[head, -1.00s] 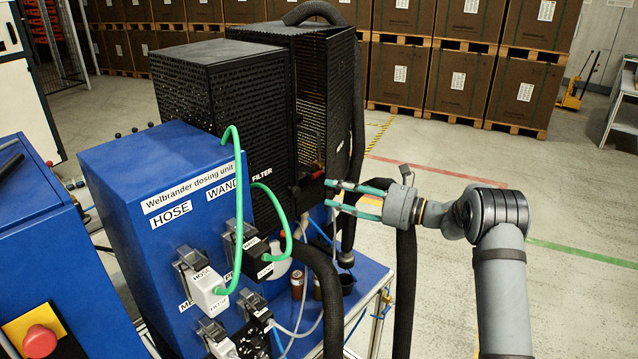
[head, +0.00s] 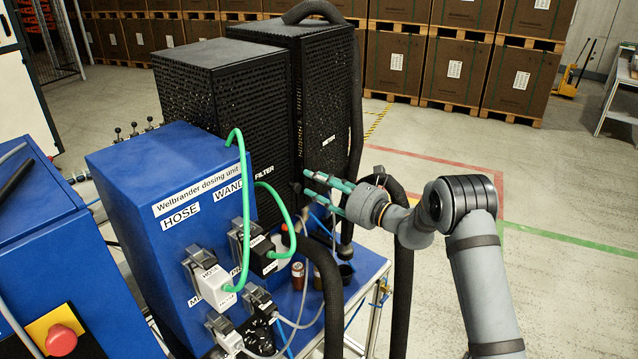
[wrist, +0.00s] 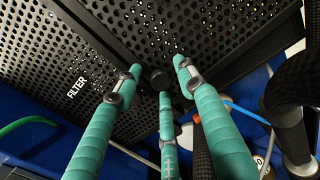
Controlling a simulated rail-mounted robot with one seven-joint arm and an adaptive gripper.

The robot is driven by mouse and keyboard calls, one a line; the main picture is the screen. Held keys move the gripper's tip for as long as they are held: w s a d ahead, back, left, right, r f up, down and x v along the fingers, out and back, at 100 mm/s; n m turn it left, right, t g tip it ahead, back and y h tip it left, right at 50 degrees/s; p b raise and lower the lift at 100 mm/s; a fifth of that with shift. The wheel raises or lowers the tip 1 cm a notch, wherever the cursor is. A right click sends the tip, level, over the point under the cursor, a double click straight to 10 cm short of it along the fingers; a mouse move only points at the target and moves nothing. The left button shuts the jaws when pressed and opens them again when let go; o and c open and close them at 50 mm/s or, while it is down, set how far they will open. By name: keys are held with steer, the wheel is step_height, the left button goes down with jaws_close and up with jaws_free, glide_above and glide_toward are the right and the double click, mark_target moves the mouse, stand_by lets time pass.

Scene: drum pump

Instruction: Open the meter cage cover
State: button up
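The meter cage (head: 325,105) is a tall black perforated box at the back of the blue bench. Its front cover (head: 328,165), labelled METER, now looks shut. A round black knob (wrist: 159,78) shows low by the seam between the dark panels in the wrist view; which panel bears it is hard to tell. My gripper (head: 308,185) is in front of the cover's lower part, its green fingers spread. In the wrist view the fingers of my gripper (wrist: 156,75) stand around the knob with gaps visible. I cannot tell whether any finger touches the cover.
The filter cage (head: 225,100) stands directly left of the meter cage. The blue dosing unit (head: 165,175) with green hoses (head: 243,190) is in front. A thick black hose (head: 356,130) runs down the meter cage's right side. Open floor lies to the right.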

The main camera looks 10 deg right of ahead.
steer(key=s+d+n+g+y+b, duration=0.1)
steer(key=s+d+b, duration=0.5)
steer(key=s+d, duration=0.2)
steer(key=p+x, duration=0.4)
steer(key=x, duration=0.6)
steer(key=shift+r+p, duration=0.25)
steer(key=shift+p, duration=0.15)
steer(key=shift+a, duration=0.15)
steer(key=shift+c, duration=1.3)
steer(key=c, duration=0.7)
steer(key=shift+r, duration=0.1)
jaws_close()
